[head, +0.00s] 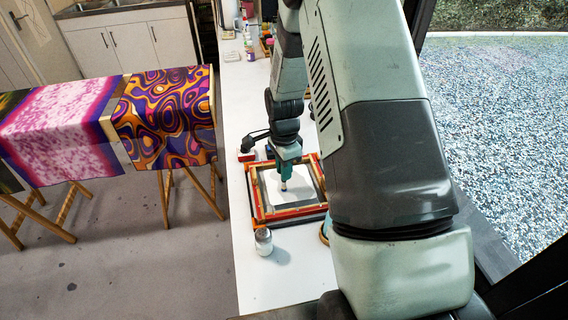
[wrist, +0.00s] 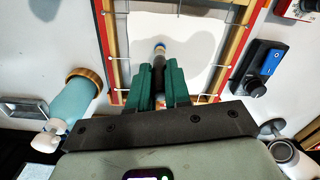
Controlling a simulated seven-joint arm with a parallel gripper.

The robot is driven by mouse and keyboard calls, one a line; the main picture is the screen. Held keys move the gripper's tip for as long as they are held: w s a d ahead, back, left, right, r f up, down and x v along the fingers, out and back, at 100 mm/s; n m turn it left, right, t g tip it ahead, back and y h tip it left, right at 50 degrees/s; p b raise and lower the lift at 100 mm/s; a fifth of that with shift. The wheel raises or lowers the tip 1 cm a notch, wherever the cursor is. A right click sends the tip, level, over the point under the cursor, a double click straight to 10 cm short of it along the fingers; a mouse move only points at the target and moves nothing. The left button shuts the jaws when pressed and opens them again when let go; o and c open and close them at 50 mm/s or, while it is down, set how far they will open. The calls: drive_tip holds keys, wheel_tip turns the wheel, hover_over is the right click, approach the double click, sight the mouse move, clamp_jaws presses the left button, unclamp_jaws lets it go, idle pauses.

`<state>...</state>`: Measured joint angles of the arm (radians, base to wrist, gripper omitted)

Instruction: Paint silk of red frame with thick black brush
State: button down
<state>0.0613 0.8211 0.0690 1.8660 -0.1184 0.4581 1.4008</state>
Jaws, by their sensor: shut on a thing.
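The red frame (head: 290,212) lies flat on the white table, with pale wooden strips inside it. Its red edge also shows in the wrist view (wrist: 107,45). White silk (head: 306,184) is stretched inside it and fills the top of the wrist view (wrist: 205,25); a grey shade covers part of it. My gripper (head: 285,170) is over the silk, pointing down. Its green fingers (wrist: 159,75) are shut on a brush (wrist: 159,52) with a pale bluish end towards the silk. Whether the brush touches the silk is unclear. I cannot make out its full colour or thickness.
Patterned cloth (head: 168,115) hangs on trestles at the left.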

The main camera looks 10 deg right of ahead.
drive_tip(key=shift+d+f, duration=0.15)
drive_tip(key=shift+d, duration=1.9)
drive_tip(key=shift+w, duration=1)
drive_tip(key=shift+a, duration=2)
drive_tip(key=shift+w, duration=1.15)
drive_tip(key=shift+d, duration=2.05)
drive_tip(key=shift+r, duration=2.85)
